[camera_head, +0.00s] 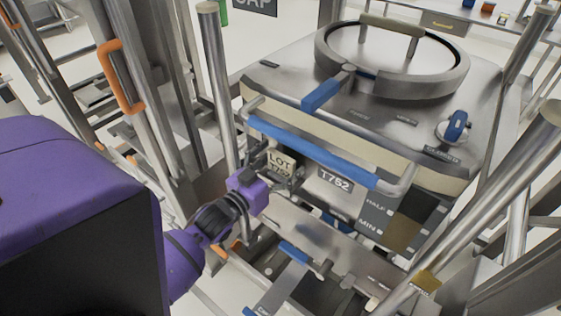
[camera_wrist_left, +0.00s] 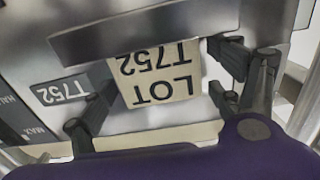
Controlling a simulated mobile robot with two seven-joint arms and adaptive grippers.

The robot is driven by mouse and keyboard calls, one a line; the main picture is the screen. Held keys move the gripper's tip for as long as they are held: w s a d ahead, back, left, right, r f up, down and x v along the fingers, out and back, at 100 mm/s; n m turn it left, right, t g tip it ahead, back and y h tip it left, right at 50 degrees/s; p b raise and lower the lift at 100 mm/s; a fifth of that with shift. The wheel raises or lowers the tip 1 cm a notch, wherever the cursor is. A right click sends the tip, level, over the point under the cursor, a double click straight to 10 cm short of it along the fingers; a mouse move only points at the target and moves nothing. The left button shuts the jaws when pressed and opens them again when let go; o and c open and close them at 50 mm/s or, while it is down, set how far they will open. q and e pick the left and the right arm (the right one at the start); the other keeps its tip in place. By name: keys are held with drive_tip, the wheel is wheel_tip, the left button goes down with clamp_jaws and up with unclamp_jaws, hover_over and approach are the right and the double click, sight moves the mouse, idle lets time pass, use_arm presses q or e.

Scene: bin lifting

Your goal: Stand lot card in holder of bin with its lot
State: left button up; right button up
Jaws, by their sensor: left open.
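The cream lot card (camera_head: 281,160), reading "LOT T752", stands on the front of the steel bin (camera_head: 300,80), beside a dark plate (camera_head: 335,180) that also reads T752. In the left wrist view the card (camera_wrist_left: 158,88) appears upside down. Its lower edge is hidden behind the grey metal strip of the holder (camera_wrist_left: 150,30). My left gripper (camera_head: 272,177) is at the card. In the left wrist view, its fingers (camera_wrist_left: 165,80) are spread on either side of the card, with a gap visible at the right finger. My right gripper is not in view.
A blue handle bar (camera_head: 310,150) crosses the bin front just above the card. Steel posts (camera_head: 219,90) stand close to the left and right of the bin. The round lid (camera_head: 392,60) is on top. A blue-handled valve (camera_head: 293,252) is below.

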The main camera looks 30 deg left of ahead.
use_arm(q)
drive_tip(key=shift+r, duration=0.1)
drive_tip(key=s+b, duration=0.2)
drive_tip(key=s, duration=0.9)
drive_tip(key=s+d+f+g, duration=0.3)
drive_tip(key=s+f, duration=0.3)
drive_tip(key=f, duration=0.3)
drive_tip(key=s+d+f+g, duration=0.3)
drive_tip(key=s+f, duration=0.3)
drive_tip(key=f, duration=0.3)
drive_tip(key=s+d+f+g+y, duration=0.1)
drive_tip(key=s+d+f+g, duration=0.2)
drive_tip(key=f, duration=0.7)
drive_tip(key=s+d, duration=0.2)
drive_tip(key=s, duration=0.2)
drive_tip(key=shift+g, duration=0.4)
drive_tip(key=shift+s+d+f, duration=0.1)
